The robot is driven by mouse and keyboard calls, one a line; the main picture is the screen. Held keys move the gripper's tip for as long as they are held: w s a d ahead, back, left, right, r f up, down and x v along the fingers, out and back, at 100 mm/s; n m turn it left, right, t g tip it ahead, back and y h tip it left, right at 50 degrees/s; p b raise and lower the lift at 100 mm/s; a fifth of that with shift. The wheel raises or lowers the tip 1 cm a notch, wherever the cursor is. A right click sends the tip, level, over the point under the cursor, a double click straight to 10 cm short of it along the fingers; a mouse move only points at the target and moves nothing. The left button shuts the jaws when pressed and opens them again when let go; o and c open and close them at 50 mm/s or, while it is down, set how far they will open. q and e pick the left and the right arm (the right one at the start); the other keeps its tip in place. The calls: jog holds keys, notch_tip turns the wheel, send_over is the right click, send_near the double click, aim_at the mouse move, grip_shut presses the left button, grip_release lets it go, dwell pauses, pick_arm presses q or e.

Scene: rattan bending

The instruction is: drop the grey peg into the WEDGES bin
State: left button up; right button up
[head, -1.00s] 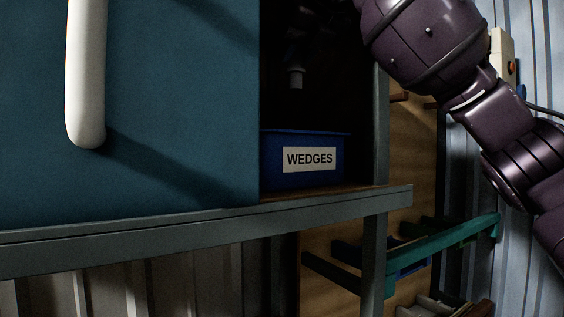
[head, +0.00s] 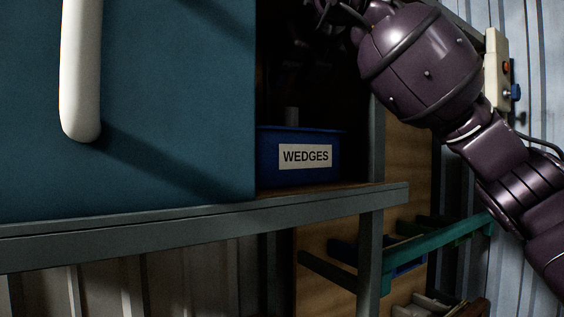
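The blue WEDGES bin (head: 267,160) stands on the cupboard shelf, its white label facing me. The small grey peg (head: 291,115) is upright above the bin's front rim in the head view. Its lower end is hidden behind the bin's front wall, so I cannot tell whether it touches the bottom. My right gripper (head: 293,88) is in the dark cupboard, above the bin. Its fingers are lost in shadow, and I cannot see whether they still touch the peg. My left gripper is out of view.
A teal cupboard door (head: 175,110) with a white handle (head: 81,70) covers the left side. A grey frame post (head: 370,230) and shelf edge (head: 230,215) border the opening. A green rail (head: 430,245) and a pale switch box (head: 496,70) are at right.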

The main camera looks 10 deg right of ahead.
jog(key=shift+o, duration=1.2)
jog(key=b+v, duration=0.2)
jog(key=v, duration=0.5)
jog(key=shift+s, duration=0.3)
jog(key=shift+r, duration=0.15)
jog(key=shift+d, duration=0.1)
